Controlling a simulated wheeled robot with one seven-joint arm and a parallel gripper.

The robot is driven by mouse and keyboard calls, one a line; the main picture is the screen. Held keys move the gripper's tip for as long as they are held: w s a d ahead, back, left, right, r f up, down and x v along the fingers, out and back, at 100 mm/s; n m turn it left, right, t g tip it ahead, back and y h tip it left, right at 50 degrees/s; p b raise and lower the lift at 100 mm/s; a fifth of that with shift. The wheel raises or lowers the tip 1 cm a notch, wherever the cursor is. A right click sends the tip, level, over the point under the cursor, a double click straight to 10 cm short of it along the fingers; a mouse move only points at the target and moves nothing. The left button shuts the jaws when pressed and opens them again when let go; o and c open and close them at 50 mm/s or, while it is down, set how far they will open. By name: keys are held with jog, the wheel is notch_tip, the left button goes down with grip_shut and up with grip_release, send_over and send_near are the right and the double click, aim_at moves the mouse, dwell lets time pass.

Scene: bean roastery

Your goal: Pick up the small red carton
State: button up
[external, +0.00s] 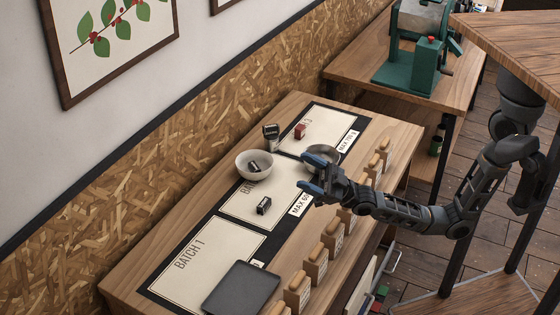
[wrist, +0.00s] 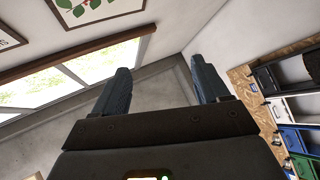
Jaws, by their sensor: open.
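The small red carton (external: 299,131) stands on the far mat, labelled with a 3, at the back of the wooden bench in the external view. My gripper (external: 308,172) is open and empty above the middle mat, nearer the camera than the carton and apart from it. In the wrist view my two blue fingers (wrist: 160,88) are spread with nothing between them, and the camera faces the wall, windows and ceiling. The carton does not show in the wrist view.
A white bowl (external: 254,164) with a dark item inside, a dark container (external: 271,136) and a small black box (external: 264,205) stand on the bench. A grey bowl (external: 323,154) is partly behind my gripper. A grey tray (external: 241,288) lies in front. Several wooden blocks line the right edge.

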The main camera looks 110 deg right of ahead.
jog(key=w+d+f+n+g+y+p, duration=0.1)
jog(key=w+d+f+n+g+y, duration=0.3)
jog(key=w+d+n, duration=0.55)
jog(key=s+d+f+n+g+h, duration=0.35)
jog(key=d+f+n, duration=0.25)
jog(key=d+f, duration=0.5)
jog(key=n+g+h+p, duration=0.2)
jog(key=n+g+h, duration=0.3)
jog(key=g+h, duration=0.2)
send_near(303, 131)
jog(key=w+r, duration=0.1)
jog(key=w, duration=0.2)
jog(key=w+r, duration=0.1)
jog(key=w, duration=0.1)
jog(key=shift+w+a+r, duration=0.15)
jog(key=shift+w+r, duration=0.15)
jog(key=shift+w, duration=0.1)
jog(key=shift+n+g+h, duration=0.25)
jog(key=shift+n+g, duration=0.4)
jog(key=shift+n, duration=0.1)
jog(key=s+f, duration=0.1)
jog(key=s+d+f, duration=0.1)
jog(key=s, duration=0.1)
jog(key=shift+s+f, duration=0.2)
jog(key=shift+f, duration=0.05)
jog(key=shift+s+d+f, duration=0.15)
jog(key=shift+d+f, duration=0.05)
jog(key=shift+f, duration=0.1)
jog(key=shift+b+x, duration=0.95)
jog(key=shift+x, duration=2.7)
